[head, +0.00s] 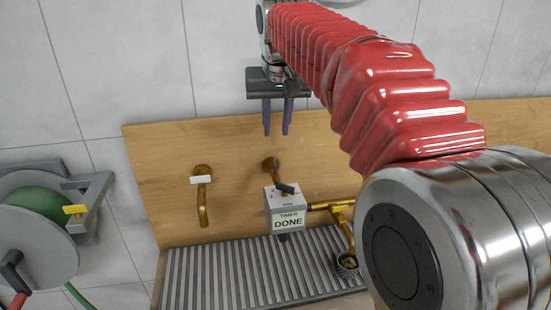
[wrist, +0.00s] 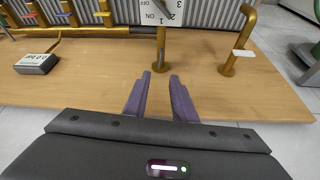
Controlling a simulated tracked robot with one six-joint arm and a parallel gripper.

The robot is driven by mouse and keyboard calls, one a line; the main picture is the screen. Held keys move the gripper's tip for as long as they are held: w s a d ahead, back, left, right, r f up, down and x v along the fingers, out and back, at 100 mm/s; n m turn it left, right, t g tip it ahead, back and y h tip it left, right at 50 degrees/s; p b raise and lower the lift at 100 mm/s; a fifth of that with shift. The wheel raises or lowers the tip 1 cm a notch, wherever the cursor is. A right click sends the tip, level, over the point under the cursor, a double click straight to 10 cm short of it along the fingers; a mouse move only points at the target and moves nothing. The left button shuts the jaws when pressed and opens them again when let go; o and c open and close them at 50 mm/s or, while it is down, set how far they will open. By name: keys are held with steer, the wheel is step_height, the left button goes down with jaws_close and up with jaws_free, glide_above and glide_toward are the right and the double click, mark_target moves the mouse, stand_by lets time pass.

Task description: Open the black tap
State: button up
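A small black tap handle (head: 286,188) sits on top of a white timer box (head: 285,212) under a brass wall fitting (head: 270,165). The box reads "TIMER DONE". In the wrist view the box (wrist: 150,14) shows dial marks with "ON" and "OFF", partly cut off at the top edge. My gripper (head: 276,132) has two slim purple fingers, apart with nothing between them. It hangs above the fitting in the head view, clear of the handle. In the wrist view the gripper (wrist: 160,76) points toward the brass stem below the box.
A brass spout (head: 203,205) with a white tag stands left of the timer box. Brass pipes (head: 340,215) run to its right. A ribbed metal tray (head: 230,275) lies below. A hose reel (head: 40,215) is at the left. A "0.0 bar" gauge box (wrist: 36,64) shows in the wrist view.

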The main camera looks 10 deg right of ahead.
mark_target(274, 162)
steer(key=x, duration=1.3)
steer(key=shift+s+a, duration=0.1)
steer(key=shift+c, duration=0.7)
jaws_close()
